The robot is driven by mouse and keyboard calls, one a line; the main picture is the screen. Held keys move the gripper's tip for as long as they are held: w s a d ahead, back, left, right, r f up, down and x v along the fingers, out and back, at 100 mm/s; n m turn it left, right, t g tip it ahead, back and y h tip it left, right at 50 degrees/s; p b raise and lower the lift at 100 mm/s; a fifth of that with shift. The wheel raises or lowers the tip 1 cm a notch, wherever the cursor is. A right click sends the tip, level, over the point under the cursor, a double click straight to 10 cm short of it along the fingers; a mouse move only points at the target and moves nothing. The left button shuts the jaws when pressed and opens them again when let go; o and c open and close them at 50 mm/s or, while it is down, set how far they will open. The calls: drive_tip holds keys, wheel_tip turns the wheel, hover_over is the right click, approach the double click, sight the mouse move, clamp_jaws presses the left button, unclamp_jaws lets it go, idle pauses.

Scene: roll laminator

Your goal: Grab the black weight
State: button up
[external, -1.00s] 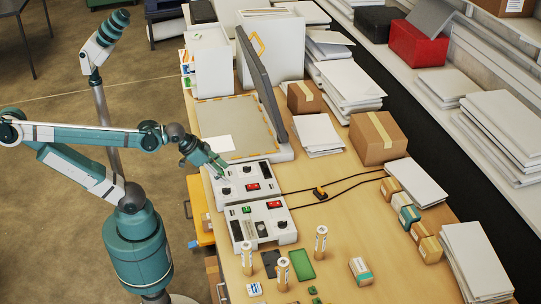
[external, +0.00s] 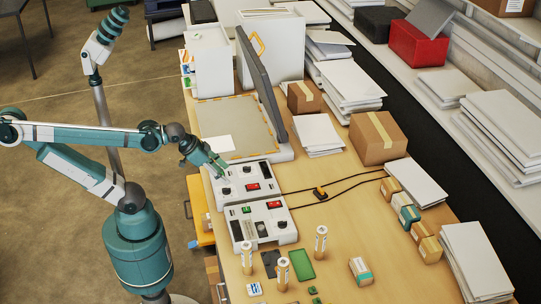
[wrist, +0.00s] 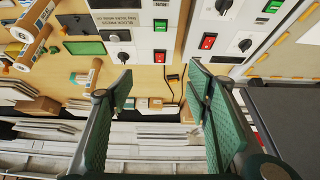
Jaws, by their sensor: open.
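No object is clearly recognisable as the black weight. My gripper (external: 222,168) is above the rear white control unit (external: 238,184), left of the black piece and farther back. In the wrist view its two green fingers (wrist: 160,88) are spread apart with nothing between them.
A second control unit (external: 262,222) stands in front. The laminator's raised dark lid (external: 260,85) is behind my gripper. A black cable (external: 340,185) crosses the table. Cardboard boxes (external: 377,140) stand right.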

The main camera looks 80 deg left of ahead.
drive_tip(key=shift+w, duration=0.1)
idle(0.3)
drive_tip(key=w, duration=0.1)
drive_tip(key=n+g+h, duration=0.2)
drive_tip(key=n+g, duration=0.5)
drive_tip(key=n, duration=1.4)
hover_over(320, 189)
drive_tip(key=f, duration=1.3)
drive_tip(key=a+f+p, duration=0.1)
drive_tip(key=f, duration=0.6)
drive_tip(key=shift+s, duration=0.2)
drive_tip(key=shift+w+f, duration=0.2)
drive_tip(key=shift+f, duration=0.15)
drive_tip(key=shift+d+f, duration=0.15)
drive_tip(key=shift+f, duration=1.1)
